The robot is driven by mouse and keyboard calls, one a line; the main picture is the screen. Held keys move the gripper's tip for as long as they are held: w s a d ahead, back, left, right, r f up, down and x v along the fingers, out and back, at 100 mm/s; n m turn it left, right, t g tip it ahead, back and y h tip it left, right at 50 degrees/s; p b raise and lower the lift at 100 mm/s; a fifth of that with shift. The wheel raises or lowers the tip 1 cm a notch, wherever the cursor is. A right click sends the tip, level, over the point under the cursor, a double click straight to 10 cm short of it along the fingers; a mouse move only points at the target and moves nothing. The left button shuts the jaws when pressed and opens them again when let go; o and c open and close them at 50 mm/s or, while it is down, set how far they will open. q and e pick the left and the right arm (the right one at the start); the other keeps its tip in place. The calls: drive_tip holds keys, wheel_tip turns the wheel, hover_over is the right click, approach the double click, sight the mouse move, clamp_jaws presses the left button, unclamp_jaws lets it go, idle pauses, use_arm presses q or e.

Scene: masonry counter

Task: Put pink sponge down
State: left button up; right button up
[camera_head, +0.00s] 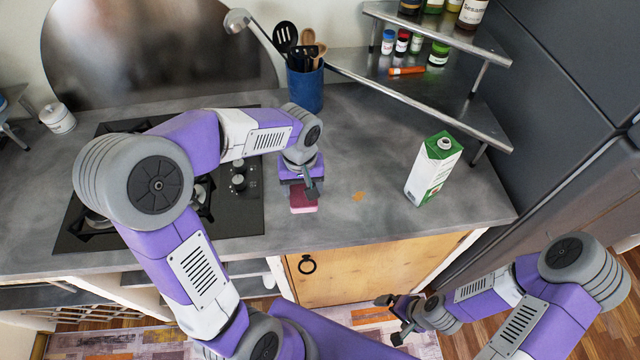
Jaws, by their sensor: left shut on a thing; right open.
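The pink sponge (303,201) is at the counter's front part, just right of the stove, with a dark pink top and a lighter pink front side. My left gripper (310,188) is right over it, pointing down, and is shut on it; the gripper hides the sponge's back part. Whether the sponge touches the grey counter (350,225) or hangs just above it, I cannot tell. My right gripper (396,318) is open and empty, low in front of the wooden cabinet, below the counter top.
A green and white carton (433,170) stands to the right. An orange-brown stain (358,196) lies near the sponge. A blue utensil holder (305,88) stands at the back, a black stove (235,215) on the left. A metal shelf (420,85) is at back right.

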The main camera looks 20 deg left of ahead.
use_arm(q)
drive_tip(key=shift+w+f, duration=0.25)
drive_tip(key=shift+f, duration=0.45)
drive_tip(key=f, duration=0.1)
drive_tip(key=f+b, duration=0.1)
drive_tip(key=f, duration=0.2)
drive_tip(key=shift+s, duration=0.35)
wheel_tip(320, 180, down, 4)
drive_tip(key=shift+r+b, duration=0.15)
drive_tip(key=shift+b, duration=0.45)
drive_tip(key=shift+w+f, duration=0.1)
drive_tip(key=shift+f, duration=0.15)
drive_tip(key=shift+r, duration=0.1)
use_arm(e)
drive_tip(key=shift+w+f, duration=0.2)
drive_tip(key=shift+f, duration=0.85)
use_arm(q)
drive_tip(key=shift+f, duration=0.2)
drive_tip(key=o, duration=1)
use_arm(e)
drive_tip(key=shift+f, duration=0.15)
